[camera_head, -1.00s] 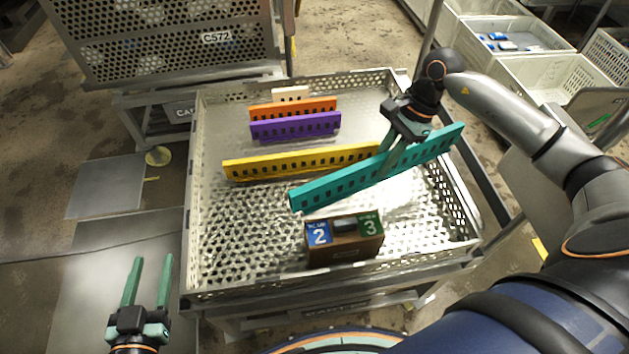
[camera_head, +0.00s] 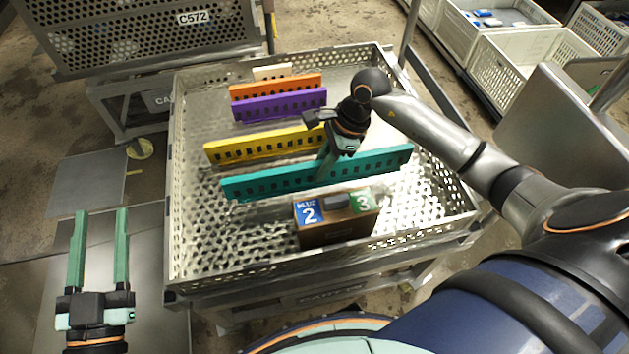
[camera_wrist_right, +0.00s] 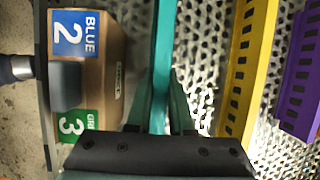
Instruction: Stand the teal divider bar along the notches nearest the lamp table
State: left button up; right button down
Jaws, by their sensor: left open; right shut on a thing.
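The teal divider bar (camera_head: 270,181) is a long slotted strip, held across the perforated metal basket (camera_head: 176,215) between the yellow bar and the box marked 2 and 3. My right gripper (camera_head: 326,168) is shut on it, right of its middle. In the right wrist view the teal bar (camera_wrist_right: 163,60) runs up from between the fingers (camera_wrist_right: 160,115). Whether its lower edge touches the basket floor I cannot tell. My left gripper (camera_head: 100,215) is open and empty, left of the basket's front corner. I cannot make out the notches or a lamp table.
The yellow bar (camera_head: 232,151), purple bar (camera_head: 285,104), orange bar (camera_head: 285,86) and a small cream piece (camera_head: 272,71) stand behind. A brown box (camera_head: 335,232) with labels 2 and 3 stands in front. White crates (camera_head: 540,78) are at the upper right.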

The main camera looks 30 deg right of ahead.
jog(key=shift+w+a+f, duration=0.1)
jog(key=shift+a+f, duration=0.35)
jog(key=x, duration=0.1)
jog(key=b+x, duration=0.1)
jog(key=x, duration=0.1)
jog(key=shift+d+f, duration=0.25)
jog(key=shift+f, duration=0.1)
pick_arm(q)
notch_tip(320, 180, up, 7)
jog(key=s+m+t+h, duration=0.2)
jog(key=h, duration=0.1)
jog(key=shift+s+d+m+t, duration=0.25)
jog(key=shift+d+m+t, duration=0.05)
jog(key=shift+d, duration=0.05)
pick_arm(e)
jog(key=shift+f, duration=0.1)
jog(key=c, duration=0.8)
grip_release()
jog(key=shift+d, duration=0.1)
